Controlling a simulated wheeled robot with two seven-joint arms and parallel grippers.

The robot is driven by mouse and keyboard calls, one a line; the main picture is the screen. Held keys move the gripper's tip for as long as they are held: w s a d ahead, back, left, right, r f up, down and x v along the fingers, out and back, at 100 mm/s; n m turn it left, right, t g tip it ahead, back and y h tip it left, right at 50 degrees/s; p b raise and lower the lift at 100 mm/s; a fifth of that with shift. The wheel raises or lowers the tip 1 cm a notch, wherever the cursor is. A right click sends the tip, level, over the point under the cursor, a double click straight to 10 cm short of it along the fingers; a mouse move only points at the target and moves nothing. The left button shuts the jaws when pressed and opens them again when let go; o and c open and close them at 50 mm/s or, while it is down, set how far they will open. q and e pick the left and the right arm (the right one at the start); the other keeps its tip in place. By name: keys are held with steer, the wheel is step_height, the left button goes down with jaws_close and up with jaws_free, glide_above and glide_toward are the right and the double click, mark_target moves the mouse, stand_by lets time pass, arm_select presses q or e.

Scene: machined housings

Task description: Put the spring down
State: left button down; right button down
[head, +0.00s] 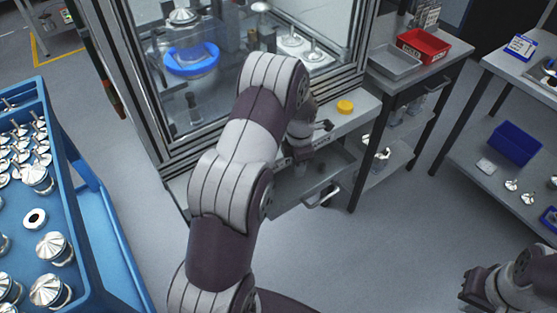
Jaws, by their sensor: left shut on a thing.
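My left arm rises through the middle of the head view and bends down at the front of the glass-walled machine. My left gripper (326,126) is over the light ledge at the front of that machine, above an open grey drawer (335,170). It is shut on the spring, which is too small and too covered by the gripper to make out. My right gripper (468,290) is at the lower right, away from everything, over the floor. Its fingers are too dark and foreshortened to tell open from shut.
A yellow round piece (345,106) lies on the ledge just right of my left gripper. The glass-walled machine (180,120) holds a blue round fixture (192,62). A side table carries a grey tray (394,63) and a red bin (424,45). A blue cart (95,200) with metal parts stands left.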

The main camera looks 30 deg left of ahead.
mark_target(292, 192)
arm_select(q)
steer(key=f+n, duration=0.1)
steer(key=f, duration=0.2)
steer(key=a+f+n, duration=0.1)
steer(key=f, duration=0.3)
steer(key=f+n, duration=0.1)
steer(key=f, duration=0.3)
steer(key=shift+s+a+n+p, duration=0.1)
steer(key=shift+a+n+p, duration=0.1)
steer(key=shift+n+p, duration=0.15)
steer(key=shift+f, duration=0.25)
steer(key=c, duration=0.9)
jaws_free()
arm_select(e)
steer(key=shift+s, duration=0.25)
arm_select(q)
steer(key=shift+r, duration=0.1)
